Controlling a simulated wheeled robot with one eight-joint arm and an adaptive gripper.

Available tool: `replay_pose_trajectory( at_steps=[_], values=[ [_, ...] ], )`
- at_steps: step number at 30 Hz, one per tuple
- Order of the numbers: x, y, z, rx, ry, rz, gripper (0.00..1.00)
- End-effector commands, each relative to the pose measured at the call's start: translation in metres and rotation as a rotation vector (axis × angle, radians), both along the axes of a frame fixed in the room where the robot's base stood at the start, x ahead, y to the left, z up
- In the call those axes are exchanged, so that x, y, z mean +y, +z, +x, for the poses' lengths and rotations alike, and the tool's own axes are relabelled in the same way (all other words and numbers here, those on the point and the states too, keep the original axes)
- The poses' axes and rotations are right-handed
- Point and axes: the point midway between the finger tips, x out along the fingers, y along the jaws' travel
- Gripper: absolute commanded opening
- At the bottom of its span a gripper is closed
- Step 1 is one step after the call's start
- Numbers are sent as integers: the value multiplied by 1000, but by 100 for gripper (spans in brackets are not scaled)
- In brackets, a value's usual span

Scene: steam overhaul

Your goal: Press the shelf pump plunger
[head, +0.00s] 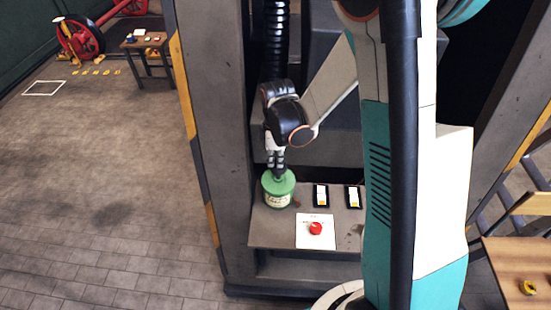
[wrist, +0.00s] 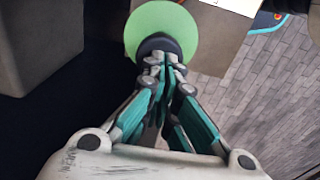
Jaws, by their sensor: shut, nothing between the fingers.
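The shelf pump is a green canister (head: 278,189) with a pale label, upright at the left end of a grey shelf (head: 272,234). Its round green top also shows in the wrist view (wrist: 186,20). My gripper (head: 277,172) points straight down over the canister's middle, its fingers shut. In the wrist view my gripper (wrist: 163,62) has its fingertips at a dark round cap (wrist: 158,43) on the canister's top, which is the plunger as far as I can see. The fingertips look touching or very close to it; they partly hide it.
Right of the canister are two black-framed switches (head: 320,195) (head: 353,197). A red button (head: 316,228) on a white plate sits in front. A grey post (head: 215,130) stands left of the shelf. A wooden table (head: 515,265) is at right; the floor at left is open.

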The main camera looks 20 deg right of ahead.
Motion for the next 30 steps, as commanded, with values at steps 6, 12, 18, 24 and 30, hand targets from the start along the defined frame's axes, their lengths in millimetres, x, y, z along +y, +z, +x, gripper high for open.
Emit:
replay_pose_trajectory(
  at_steps=[6, 12, 18, 24, 30],
  values=[
    [0, -10, 0, 0, 0, 0, 0],
    [0, -32, 0, 0, 0, 0, 0],
    [0, -37, 0, 0, 0, 0, 0],
    [0, -37, 0, 1, 0, 0, 0],
    [2, -28, 1, 1, 0, 0, 0]
  ],
)
